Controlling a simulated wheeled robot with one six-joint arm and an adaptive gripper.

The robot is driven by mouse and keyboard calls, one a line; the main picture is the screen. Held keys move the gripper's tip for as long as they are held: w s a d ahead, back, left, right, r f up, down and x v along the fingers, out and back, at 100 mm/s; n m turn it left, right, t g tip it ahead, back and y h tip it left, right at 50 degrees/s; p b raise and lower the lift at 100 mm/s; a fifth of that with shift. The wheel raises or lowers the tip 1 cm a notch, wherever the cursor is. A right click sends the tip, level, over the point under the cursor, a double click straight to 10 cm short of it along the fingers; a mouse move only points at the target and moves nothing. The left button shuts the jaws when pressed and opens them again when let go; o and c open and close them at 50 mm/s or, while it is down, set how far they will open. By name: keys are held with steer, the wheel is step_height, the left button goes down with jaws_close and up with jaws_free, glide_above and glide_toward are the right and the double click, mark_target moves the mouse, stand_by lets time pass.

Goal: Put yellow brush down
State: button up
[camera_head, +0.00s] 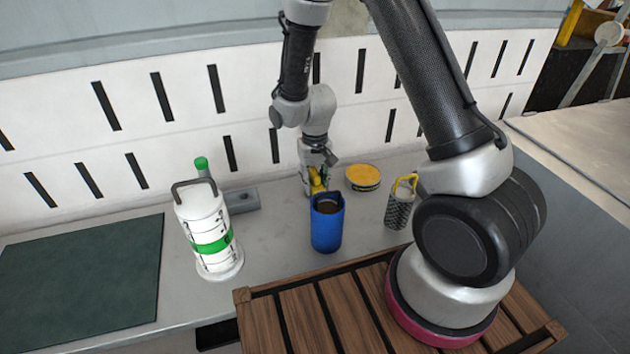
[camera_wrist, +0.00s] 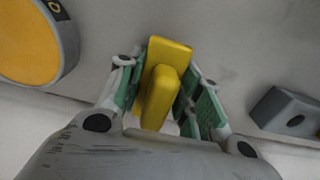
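The yellow brush (camera_wrist: 165,78) sits between the green-padded fingers of my gripper (camera_wrist: 166,88) in the wrist view. The pads lie close along both its sides, and the gripper looks shut on it. In the head view my gripper (camera_head: 316,178) points down near the counter, behind the blue cup. A bit of the yellow brush (camera_head: 317,183) shows there, partly hidden by the fingers and the cup. I cannot tell whether the brush touches the grey counter (camera_head: 275,240).
A blue cup (camera_head: 326,230) stands just in front of my gripper. A round yellow-topped tin (camera_head: 362,177) is to its right, also in the wrist view (camera_wrist: 35,40). A grater-like metal cylinder (camera_head: 398,212) is farther right. A white-and-green canister (camera_head: 207,235) and grey block (camera_head: 241,200) stand left.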

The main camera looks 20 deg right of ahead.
steer(key=o, duration=0.4)
steer(key=shift+o, duration=0.2)
step_height(320, 180, up, 12)
steer(key=shift+r, duration=0.25)
step_height(320, 180, up, 7)
steer(key=t, duration=0.1)
glide_above(315, 173)
steer(key=s+d, duration=0.2)
steer(key=d, duration=0.2)
steer(key=s+d+r+t, duration=0.1)
steer(key=s+d+r, duration=0.3)
steer(key=s+r, duration=0.15)
steer(key=s+d+r+t, duration=0.1)
steer(key=s+d+r, duration=0.2)
steer(key=s, duration=0.4)
steer(key=s+d+r+t, duration=0.1)
steer(key=s+d+r, duration=0.3)
steer(key=s, duration=0.4)
steer(key=shift+r, duration=0.65)
